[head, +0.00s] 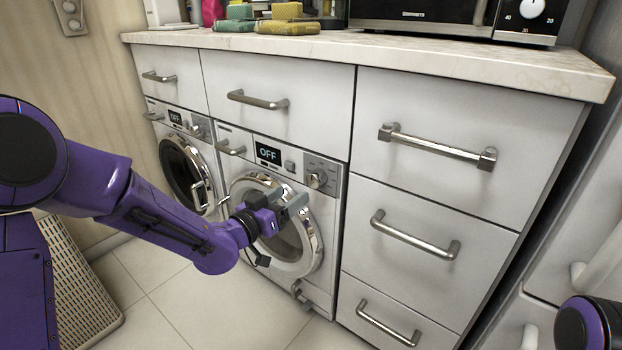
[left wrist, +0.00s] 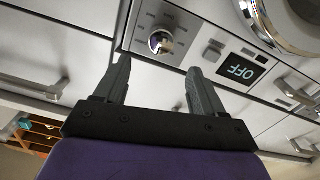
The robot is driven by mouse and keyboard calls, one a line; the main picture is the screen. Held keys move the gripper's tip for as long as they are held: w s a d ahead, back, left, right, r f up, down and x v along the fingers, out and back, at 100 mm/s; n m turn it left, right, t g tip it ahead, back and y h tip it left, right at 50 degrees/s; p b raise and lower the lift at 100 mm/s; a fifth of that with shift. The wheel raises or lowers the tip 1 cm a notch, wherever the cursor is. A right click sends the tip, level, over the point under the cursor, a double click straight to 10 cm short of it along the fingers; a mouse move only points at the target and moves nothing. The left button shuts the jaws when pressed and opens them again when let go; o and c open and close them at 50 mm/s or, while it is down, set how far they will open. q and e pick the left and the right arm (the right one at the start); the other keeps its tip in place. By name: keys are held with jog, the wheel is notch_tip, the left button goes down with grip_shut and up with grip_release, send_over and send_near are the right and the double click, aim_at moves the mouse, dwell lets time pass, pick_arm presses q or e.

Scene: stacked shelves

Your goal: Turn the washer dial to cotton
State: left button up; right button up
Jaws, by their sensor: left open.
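The silver round dial (head: 317,180) sits at the upper right of the front-loading machine (head: 322,215) nearer the drawers. Its display (head: 268,153) reads OFF. In the left wrist view the dial (left wrist: 160,41) lies just beyond the fingertips, roughly between them, with marks around it too small to read. My left gripper (head: 291,203) is open and empty, in front of the machine's door and a little below and left of the dial. It also shows in the left wrist view (left wrist: 157,70), apart from the dial. My right gripper is out of view.
A second front-loading machine (head: 183,168) stands to the left, its display also reading OFF. Drawers with bar handles (head: 437,147) stand to the right. The countertop (head: 380,58) overhangs above, holding sponges (head: 288,27) and a microwave (head: 425,14). A perforated basket (head: 82,285) stands lower left.

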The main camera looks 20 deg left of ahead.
aim_at(312, 182)
pick_arm(q)
jog(key=b+x, duration=0.1)
jog(key=x, duration=0.3)
jog(key=b+x, duration=0.1)
jog(key=x, duration=0.4)
jog(key=shift+w+f, duration=0.1)
jog(key=shift+f, duration=0.15)
jog(key=c, duration=1.1)
jog(key=shift+o, duration=0.2)
jog(key=shift+m, duration=0.3)
jog(key=m, duration=0.3)
jog(key=shift+d+m, duration=0.1)
jog(key=shift+m, duration=2.4)
